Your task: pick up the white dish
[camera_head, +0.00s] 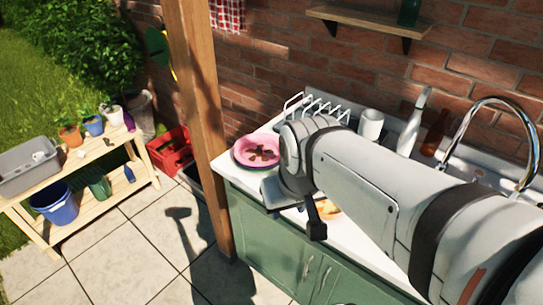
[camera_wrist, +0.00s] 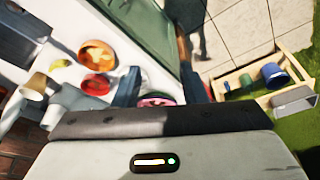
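My gripper shows in the wrist view (camera_wrist: 160,84) with its two dark fingers apart and nothing seen between them but the view beyond. In the head view my arm reaches over the counter, and its end hides part of the top. I cannot clearly make out a plain white dish. A dish with orange pieces (camera_wrist: 97,55) lies on the counter in the wrist view; part of it may show under my arm in the head view. A red bowl (camera_wrist: 95,85) sits near it. A pink plate with brown scraps (camera_head: 257,151) lies at the counter's left end.
A white wire rack (camera_head: 315,108), white cup (camera_head: 371,124), spray bottle (camera_head: 411,125), brown bottle (camera_head: 436,134) and curved faucet (camera_head: 497,102) stand along the back. A wooden post (camera_head: 196,95) rises at the counter's left end. A wooden shelf unit (camera_head: 85,175) stands further left.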

